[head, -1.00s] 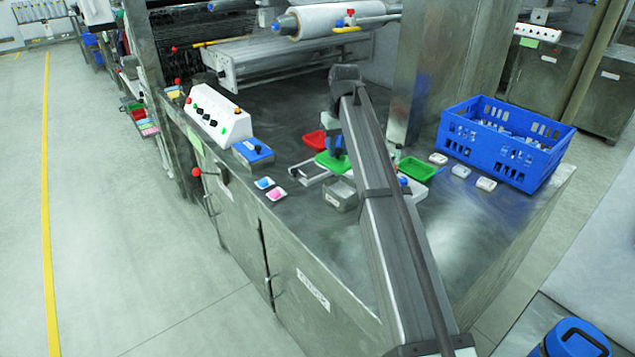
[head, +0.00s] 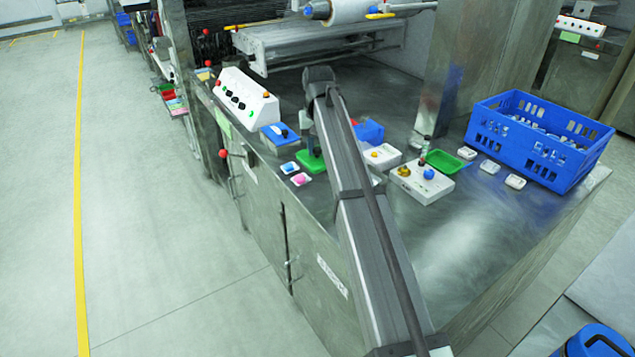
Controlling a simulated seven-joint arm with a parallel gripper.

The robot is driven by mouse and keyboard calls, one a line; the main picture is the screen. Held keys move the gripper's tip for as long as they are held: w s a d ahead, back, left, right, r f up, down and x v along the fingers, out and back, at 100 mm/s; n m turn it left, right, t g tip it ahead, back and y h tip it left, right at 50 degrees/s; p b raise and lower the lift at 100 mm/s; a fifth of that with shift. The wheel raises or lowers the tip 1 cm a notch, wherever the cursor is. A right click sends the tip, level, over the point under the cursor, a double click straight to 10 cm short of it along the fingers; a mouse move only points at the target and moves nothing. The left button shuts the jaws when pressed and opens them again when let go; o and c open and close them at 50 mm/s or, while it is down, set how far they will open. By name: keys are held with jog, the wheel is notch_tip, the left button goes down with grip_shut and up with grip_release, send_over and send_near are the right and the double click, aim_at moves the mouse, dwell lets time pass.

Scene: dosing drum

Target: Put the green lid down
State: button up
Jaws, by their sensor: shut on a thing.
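The green lid (head: 312,162) shows just left of my arm, close to the small blue and pink packs. My gripper (head: 310,146) is above it, shut on the lid's upright dark knob. The fingertips are small and partly hidden behind my arm. I cannot tell whether the lid touches the steel table or hangs just above it.
A blue-topped box (head: 280,136) stands behind the lid, with a blue pack (head: 290,167) and a pink pack (head: 301,179) in front. Right of my arm are a white knobbed box (head: 421,184), a green tray (head: 443,162) and a blue crate (head: 540,140).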

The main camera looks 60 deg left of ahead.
aim_at(318, 151)
notch_tip(318, 151, down, 9)
jog(key=shift+f, duration=0.1)
dwell(0.4)
jog(key=shift+f, duration=0.1)
jog(key=o, duration=1)
jog(key=shift+o, duration=0.2)
jog(key=r, duration=0.4)
jog(key=d+r, duration=0.1)
jog(key=r, duration=0.7)
jog(key=shift+s+d+r, duration=0.1)
jog(key=shift+s+d, duration=0.05)
jog(key=shift+s, duration=0.15)
jog(key=f, duration=0.4)
jog(key=a+f, duration=0.1)
jog(key=f, duration=0.7)
jog(key=shift+w+a+f, duration=0.15)
jog(key=shift+w, duration=0.15)
jog(key=shift+r, duration=0.2)
jog(key=shift+r, duration=0.1)
